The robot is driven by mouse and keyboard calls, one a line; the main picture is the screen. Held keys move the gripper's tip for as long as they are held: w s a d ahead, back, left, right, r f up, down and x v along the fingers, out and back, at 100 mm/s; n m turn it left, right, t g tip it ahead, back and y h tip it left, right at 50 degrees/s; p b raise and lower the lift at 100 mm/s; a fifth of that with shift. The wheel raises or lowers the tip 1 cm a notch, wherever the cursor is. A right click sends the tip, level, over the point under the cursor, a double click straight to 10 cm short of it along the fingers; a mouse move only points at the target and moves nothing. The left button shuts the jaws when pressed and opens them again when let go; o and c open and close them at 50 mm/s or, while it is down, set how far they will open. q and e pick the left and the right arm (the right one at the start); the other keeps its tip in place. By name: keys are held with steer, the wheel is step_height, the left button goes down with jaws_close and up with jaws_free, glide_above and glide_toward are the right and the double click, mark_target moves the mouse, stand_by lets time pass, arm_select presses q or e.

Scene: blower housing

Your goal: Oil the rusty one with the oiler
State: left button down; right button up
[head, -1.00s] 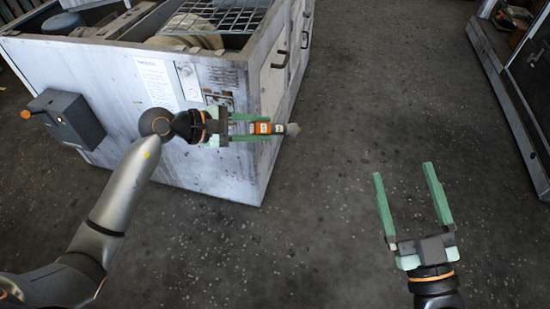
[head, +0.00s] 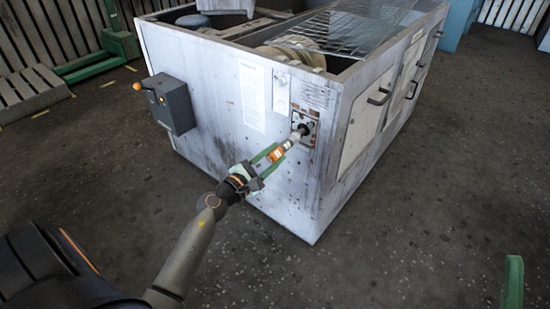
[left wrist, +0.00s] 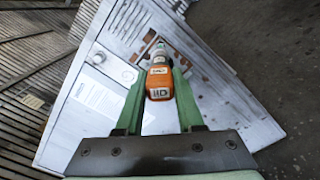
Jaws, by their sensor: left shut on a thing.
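My left gripper (head: 276,154) is shut on the oiler (head: 281,151), a small orange and white bottle with a pale nozzle. The oiler (left wrist: 160,84) also shows between the green fingers in the left wrist view. Its nozzle points at a small square rusty-edged fitting (head: 307,119) on the front of the white blower housing (head: 215,105), near the right corner. The tip looks very close to the fitting's dark centre; I cannot tell whether they touch. A round, cleaner-looking fitting (head: 281,80) is above and left of it. Of my right gripper, only one green finger (head: 513,283) shows.
A grey box with an orange knob (head: 171,103) sticks out from the housing's front, left of the arm. Door handles (head: 379,97) stand out on the right side. Wooden pallets (head: 40,92) lie at the left. The floor right of the housing is clear.

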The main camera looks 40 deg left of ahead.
mark_target(286, 146)
arm_select(q)
steer(key=shift+w+d, duration=0.15)
steer(key=shift+w, duration=1)
steer(key=shift+w+d, duration=0.1)
steer(key=shift+w, duration=1)
steer(key=shift+w+b, duration=0.2)
steer(key=shift+b, duration=0.1)
steer(key=shift+w, duration=0.2)
stand_by(0.3)
steer(key=shift+s+a, duration=0.15)
steer(key=shift+s, duration=1.6)
steer(key=shift+s+a, duration=0.15)
steer(key=shift+s, duration=1.6)
